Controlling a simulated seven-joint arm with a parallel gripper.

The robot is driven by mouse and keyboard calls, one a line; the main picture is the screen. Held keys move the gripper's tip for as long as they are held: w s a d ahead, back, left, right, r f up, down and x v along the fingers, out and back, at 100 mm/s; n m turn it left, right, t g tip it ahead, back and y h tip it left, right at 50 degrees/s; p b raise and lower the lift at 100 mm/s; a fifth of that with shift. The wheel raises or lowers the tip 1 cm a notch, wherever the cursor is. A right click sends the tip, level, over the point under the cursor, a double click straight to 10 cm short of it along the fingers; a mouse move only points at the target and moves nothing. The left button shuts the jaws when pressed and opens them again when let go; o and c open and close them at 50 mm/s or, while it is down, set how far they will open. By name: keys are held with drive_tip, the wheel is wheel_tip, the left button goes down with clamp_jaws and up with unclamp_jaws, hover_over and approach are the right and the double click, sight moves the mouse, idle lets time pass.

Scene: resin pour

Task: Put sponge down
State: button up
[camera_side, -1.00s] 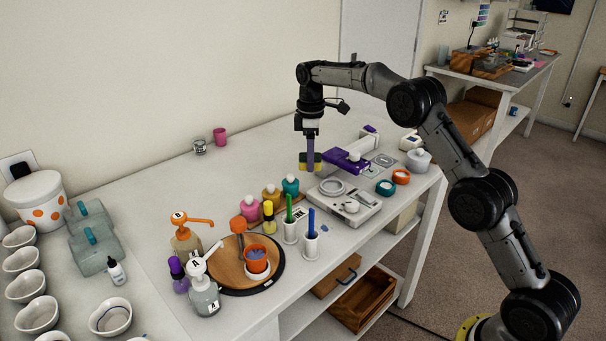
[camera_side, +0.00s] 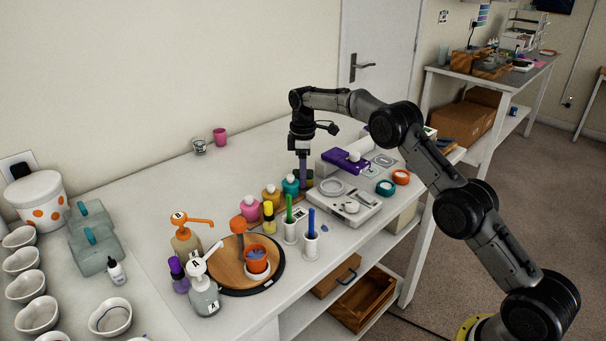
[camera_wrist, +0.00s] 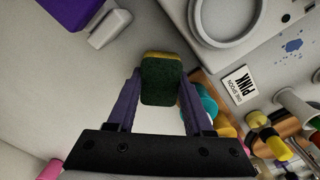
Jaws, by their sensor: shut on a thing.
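The sponge (camera_wrist: 161,82), green with a yellow layer, is between the fingers of my gripper (camera_wrist: 160,95) in the wrist view. My gripper is shut on it. In the side view, my gripper (camera_side: 304,182) points down at the white table, just behind the teal bottle and left of the scale. The sponge (camera_side: 309,181) is mostly hidden there, with a small green part showing low, near the tabletop. I cannot tell whether it touches the table.
A white scale (camera_side: 345,203) stands close to the right, with a purple device (camera_side: 346,160) behind it. Pink, amber and teal bottles (camera_side: 290,185) stand close in front.

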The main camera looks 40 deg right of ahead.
drive_tip(key=shift+f, duration=0.2)
drive_tip(key=o, duration=1.2)
drive_tip(key=shift+r, duration=0.15)
